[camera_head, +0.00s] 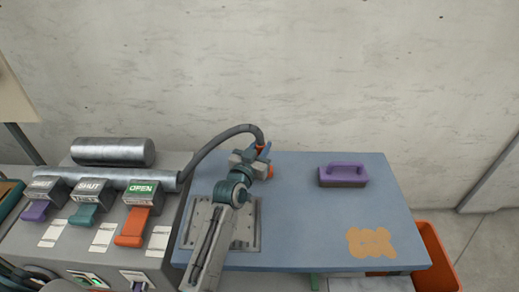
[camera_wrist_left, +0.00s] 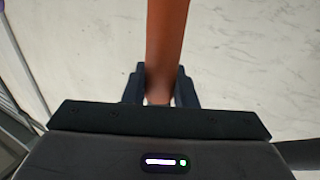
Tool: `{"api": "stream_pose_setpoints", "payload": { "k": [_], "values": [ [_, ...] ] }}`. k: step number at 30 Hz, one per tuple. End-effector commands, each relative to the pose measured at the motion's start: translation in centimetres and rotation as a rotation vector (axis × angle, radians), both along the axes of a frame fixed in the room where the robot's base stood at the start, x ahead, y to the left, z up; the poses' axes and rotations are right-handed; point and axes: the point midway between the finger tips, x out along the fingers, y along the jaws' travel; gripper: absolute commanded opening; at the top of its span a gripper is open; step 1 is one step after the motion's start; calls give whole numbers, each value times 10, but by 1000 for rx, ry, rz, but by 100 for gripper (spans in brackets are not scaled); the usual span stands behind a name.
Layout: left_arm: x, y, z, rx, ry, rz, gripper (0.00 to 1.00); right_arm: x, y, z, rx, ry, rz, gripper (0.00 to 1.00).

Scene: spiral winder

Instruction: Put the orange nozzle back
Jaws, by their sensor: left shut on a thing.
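The orange nozzle (camera_head: 260,149) is at the end of a dark curved hose (camera_head: 222,139) that arcs over from the metal pipe on the left. My left gripper (camera_head: 263,155) is shut on it above the back part of the blue table. The left wrist view shows an orange shaft (camera_wrist_left: 167,45) between the two dark fingers (camera_wrist_left: 159,88). My gripper hides part of the nozzle in the head view. My right gripper is in neither view.
The console at left bears purple, teal and orange levers (camera_head: 131,227), under labels including SHUT and OPEN. A metal plate (camera_head: 246,228) lies on the blue table (camera_head: 310,225) beneath my arm. A purple-handled block (camera_head: 343,177) and a tan patch (camera_head: 370,242) are right. An orange bin (camera_head: 437,258) stands beside the table.

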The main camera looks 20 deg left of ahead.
Motion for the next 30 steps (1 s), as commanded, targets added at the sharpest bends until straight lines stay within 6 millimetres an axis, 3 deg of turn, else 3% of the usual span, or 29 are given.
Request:
{"api": "stream_pose_setpoints", "payload": {
  "k": [1, 8, 9, 12, 23, 30],
  "values": [
    [-3, -1, -11, -1, -1, -1, 0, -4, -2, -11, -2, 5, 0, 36],
    [-5, -2, -11, 0, -1, -1, 0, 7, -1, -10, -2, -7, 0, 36],
    [-5, -2, -11, 0, 0, -1, 27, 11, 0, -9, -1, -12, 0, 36],
    [-5, -2, -11, 0, 0, -1, 46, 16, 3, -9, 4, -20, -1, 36],
    [-10, -1, -12, 1, 0, -1, 47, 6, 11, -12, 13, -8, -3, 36],
    [-50, 3, -15, 1, 0, 0, 47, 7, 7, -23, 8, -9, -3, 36]
  ]
}}
